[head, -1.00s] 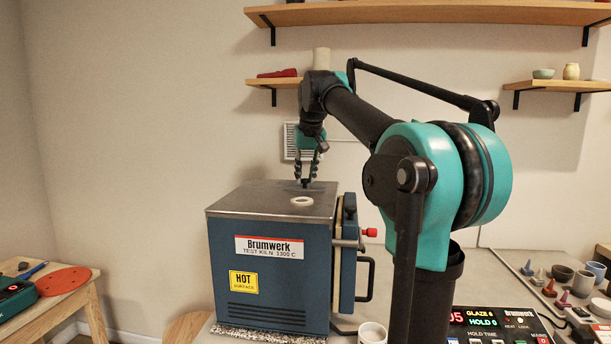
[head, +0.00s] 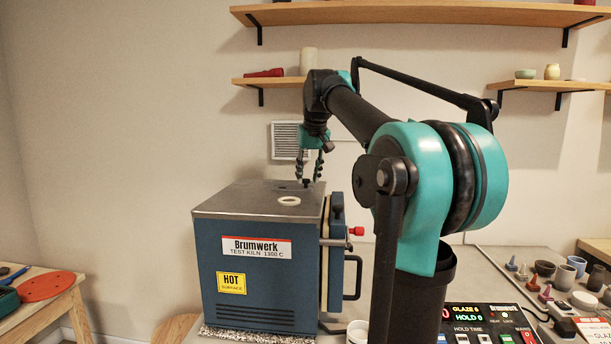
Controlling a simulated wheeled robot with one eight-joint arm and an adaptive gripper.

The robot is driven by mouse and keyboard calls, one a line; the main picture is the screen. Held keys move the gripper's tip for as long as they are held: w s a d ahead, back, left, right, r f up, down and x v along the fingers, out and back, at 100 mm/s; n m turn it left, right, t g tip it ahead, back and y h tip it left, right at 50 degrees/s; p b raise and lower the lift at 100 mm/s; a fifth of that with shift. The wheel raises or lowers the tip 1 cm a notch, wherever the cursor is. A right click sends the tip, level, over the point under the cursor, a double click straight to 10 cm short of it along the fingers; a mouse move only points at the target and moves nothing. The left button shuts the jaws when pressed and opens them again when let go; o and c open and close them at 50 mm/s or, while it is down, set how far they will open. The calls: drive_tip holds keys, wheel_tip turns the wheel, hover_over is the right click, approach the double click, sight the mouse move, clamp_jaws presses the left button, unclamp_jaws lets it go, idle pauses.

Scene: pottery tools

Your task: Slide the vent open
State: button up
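The blue kiln (head: 262,285) has a grey metal top (head: 240,202). A small black knob (head: 307,183) stands towards the back right of this top, with a dark patch to its left. I take the knob to be the handle of the kiln's vent slide; how far the vent is open is too small to tell. My gripper (head: 309,178) points down at the knob. Its two black fingers are apart, one on each side of the knob. I see a gap between them, and contact with the knob cannot be made out.
A white ring (head: 289,201) lies on the kiln top, in front of the knob. A louvred grille (head: 284,140) is on the wall behind. The kiln's side carries a handle (head: 353,277) and a red knob (head: 356,231). Shelves (head: 420,14) hang above the arm.

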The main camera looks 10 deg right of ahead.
drive_tip(key=shift+o, duration=0.9)
drive_tip(key=v, duration=1.2)
drive_tip(key=shift+a, duration=0.1)
